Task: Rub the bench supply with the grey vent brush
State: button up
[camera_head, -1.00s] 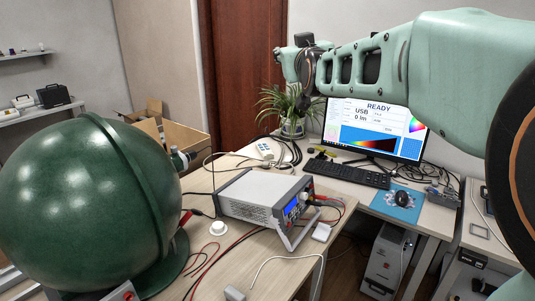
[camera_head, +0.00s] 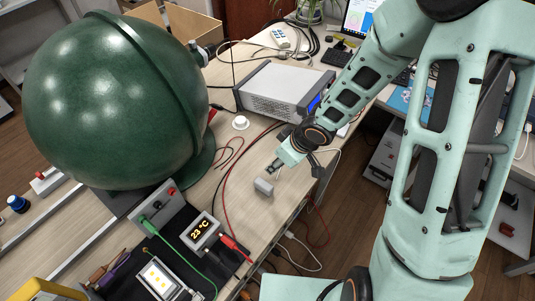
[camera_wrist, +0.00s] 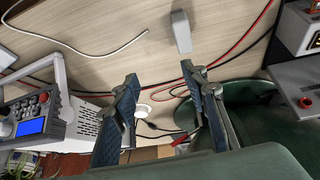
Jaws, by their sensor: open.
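The bench supply (camera_head: 272,90), a white and grey box with a vented side, stands on the bench behind my gripper. Its blue display and knobs show at the left of the wrist view (camera_wrist: 30,127). A small pale grey block (camera_head: 263,187) is on the bench near the front edge; it also shows in the wrist view (camera_wrist: 181,31). It may be the grey vent brush, but I cannot make out bristles. My gripper (camera_head: 271,169) is close to this block. In the wrist view my gripper (camera_wrist: 159,73) is open, with nothing between its fingers, and the block lies beyond the fingertips.
A large green sphere (camera_head: 115,100) on a base fills the left of the bench. Red and black cables (camera_head: 230,190) run across the bench near the grey block.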

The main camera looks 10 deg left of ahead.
aim_at(264, 183)
jog(key=shift+g, duration=0.6)
jog(key=a+f+b, duration=0.1)
jog(key=f+b, duration=0.1)
jog(key=f, duration=0.1)
jog(key=s+a+f+b, duration=0.1)
jog(key=a+f+b, duration=0.1)
jog(key=f, duration=0.2)
jog(key=a+f+b, duration=0.1)
jog(key=f+b, duration=0.1)
jog(key=f, duration=0.2)
jog(key=shift+s+a, duration=0.15)
jog(key=shift+s, duration=0.2)
jog(key=c, duration=1.1)
jog(key=o, duration=0.7)
jog(key=shift+r, duration=0.1)
